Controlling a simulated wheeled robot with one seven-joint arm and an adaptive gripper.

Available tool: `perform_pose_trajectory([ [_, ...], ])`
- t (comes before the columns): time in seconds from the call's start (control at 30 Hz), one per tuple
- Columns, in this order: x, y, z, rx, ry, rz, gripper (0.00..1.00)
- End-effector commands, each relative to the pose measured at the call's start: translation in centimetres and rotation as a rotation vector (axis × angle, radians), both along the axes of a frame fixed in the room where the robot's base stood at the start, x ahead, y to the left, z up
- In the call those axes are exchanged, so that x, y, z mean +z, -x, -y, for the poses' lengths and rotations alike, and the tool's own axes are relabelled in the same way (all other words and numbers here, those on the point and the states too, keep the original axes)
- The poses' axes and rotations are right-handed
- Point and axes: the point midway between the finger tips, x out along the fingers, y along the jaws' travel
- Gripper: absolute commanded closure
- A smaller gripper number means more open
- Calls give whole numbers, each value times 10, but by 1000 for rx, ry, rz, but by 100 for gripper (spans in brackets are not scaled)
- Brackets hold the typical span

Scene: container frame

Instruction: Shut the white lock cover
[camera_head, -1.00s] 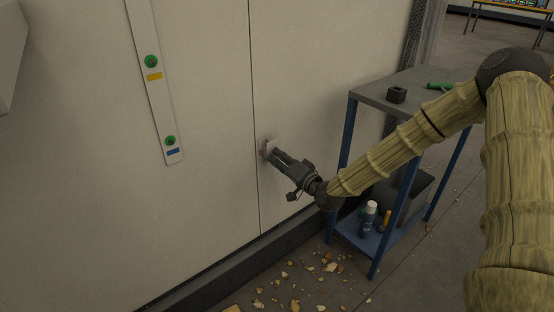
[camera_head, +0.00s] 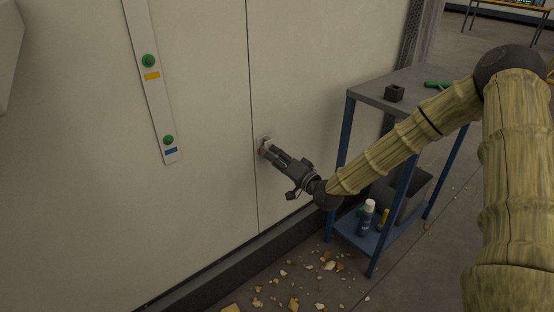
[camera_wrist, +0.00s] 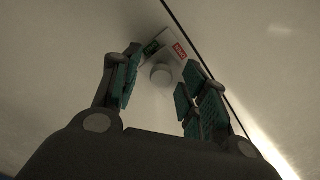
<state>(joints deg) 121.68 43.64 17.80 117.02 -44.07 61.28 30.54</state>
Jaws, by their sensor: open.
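The white lock cover (camera_wrist: 172,50) is a small pale plate on the wall panel beside a dark vertical seam. In the wrist view it carries a red label and a green mark, and a round white knob (camera_wrist: 161,75) stands out in front. My gripper (camera_wrist: 155,85) is open, with one teal-padded finger on each side of the knob. I cannot tell whether a finger touches it. In the head view my gripper (camera_head: 270,152) reaches the wall at the lock and hides most of the cover (camera_head: 265,140). I cannot tell how far the cover is swung.
A blue-legged shelf cart (camera_head: 385,107) with a dark box, a green tool and bottles stands right of my gripper. A white strip (camera_head: 158,107) with green buttons is on the wall at left. Debris lies on the floor below.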

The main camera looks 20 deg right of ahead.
Motion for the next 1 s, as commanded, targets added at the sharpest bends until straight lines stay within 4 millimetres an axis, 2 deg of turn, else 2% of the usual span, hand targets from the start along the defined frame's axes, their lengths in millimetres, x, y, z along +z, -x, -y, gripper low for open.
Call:
perform_pose_trajectory([
  [0.17,0,14,6,-1,-1,0,56],
  [0.5,1,71,26,-2,-3,0,56],
  [0.7,1,98,36,-2,-1,1,56],
  [1.0,0,113,41,0,-1,0,56],
])
